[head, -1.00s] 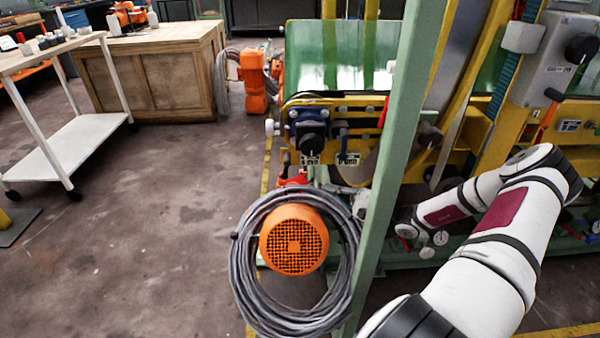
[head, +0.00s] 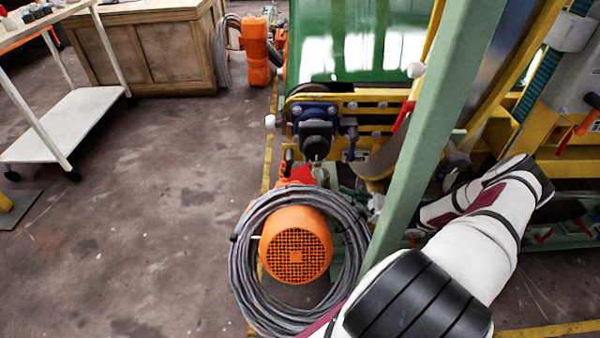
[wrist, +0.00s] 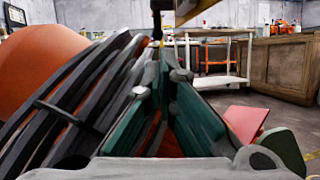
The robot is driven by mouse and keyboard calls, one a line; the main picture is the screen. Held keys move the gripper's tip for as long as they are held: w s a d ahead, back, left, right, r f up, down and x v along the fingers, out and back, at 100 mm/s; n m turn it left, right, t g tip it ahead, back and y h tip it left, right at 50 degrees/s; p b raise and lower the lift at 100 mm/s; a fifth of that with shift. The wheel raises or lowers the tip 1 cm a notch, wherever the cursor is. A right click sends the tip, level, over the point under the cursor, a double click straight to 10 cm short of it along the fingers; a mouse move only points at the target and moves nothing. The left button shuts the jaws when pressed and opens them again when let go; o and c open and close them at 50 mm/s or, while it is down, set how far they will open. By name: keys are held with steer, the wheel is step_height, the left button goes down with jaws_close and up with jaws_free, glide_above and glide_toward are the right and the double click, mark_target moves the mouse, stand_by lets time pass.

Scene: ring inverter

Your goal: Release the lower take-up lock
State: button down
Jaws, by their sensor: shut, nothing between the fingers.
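My gripper (wrist: 164,68) shows in the wrist view, its dark fingers shut with nothing between them. It is beside the grey cable coil (wrist: 85,95) and orange motor (wrist: 35,60), which fill the left of that view. In the head view my wrist is partly hidden behind the green post, right of the motor (head: 296,250). A red part (head: 297,178) sits just above the coil, below a blue bearing block (head: 314,122). A red lever (head: 403,116) stands farther right by the yellow frame. I cannot tell which part is the lower take-up lock.
The slanting green post (head: 425,125) stands between the head camera and the machine. A green conveyor belt (head: 350,45) lies behind. A white cart (head: 65,125) and wooden bench (head: 150,55) are at the left. The floor between them and the coil is clear.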

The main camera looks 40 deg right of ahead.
mark_target(289, 173)
steer(key=b+x, duration=0.2)
steer(key=x, duration=1.2)
steer(key=shift+r, duration=0.1)
